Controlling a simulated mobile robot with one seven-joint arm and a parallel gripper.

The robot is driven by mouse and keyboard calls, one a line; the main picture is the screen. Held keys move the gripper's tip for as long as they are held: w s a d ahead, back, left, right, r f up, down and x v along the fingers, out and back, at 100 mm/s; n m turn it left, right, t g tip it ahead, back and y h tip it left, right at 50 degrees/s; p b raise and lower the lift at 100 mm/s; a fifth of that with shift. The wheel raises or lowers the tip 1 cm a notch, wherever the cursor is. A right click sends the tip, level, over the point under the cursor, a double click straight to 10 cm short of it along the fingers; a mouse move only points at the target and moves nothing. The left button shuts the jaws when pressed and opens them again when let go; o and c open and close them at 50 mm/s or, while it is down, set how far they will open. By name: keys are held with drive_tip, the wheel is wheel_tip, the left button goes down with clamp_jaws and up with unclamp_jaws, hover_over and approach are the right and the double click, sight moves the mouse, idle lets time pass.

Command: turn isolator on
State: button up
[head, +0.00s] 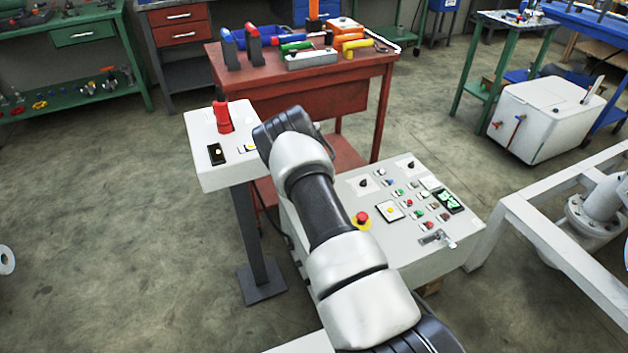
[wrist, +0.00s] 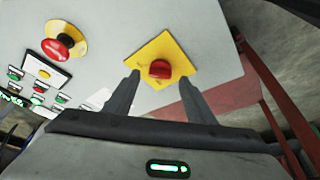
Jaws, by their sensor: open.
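The isolator is a red rotary knob (wrist: 160,69) on a yellow square plate (wrist: 160,50), set on a pale grey panel in the wrist view. My gripper (wrist: 160,79) is open, with one finger on each side of the knob's lower part and visible space to both fingers. The fingertips overlap the plate's lower edge in the picture; I cannot tell whether they touch the panel. In the head view my arm covers this part of the control panel (head: 455,262), so the isolator and fingertips are hidden there.
A red emergency stop with a yellow collar (wrist: 63,45) lies left of the isolator; it also shows in the head view (head: 362,217). A post-mounted white box (head: 205,170) with a red handle stands left of my arm. A red tool bench (head: 300,95) is behind.

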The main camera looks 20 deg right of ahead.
drive_tip(key=p+v, duration=0.3)
drive_tip(key=v, duration=1.1)
drive_tip(key=shift+r, duration=0.35)
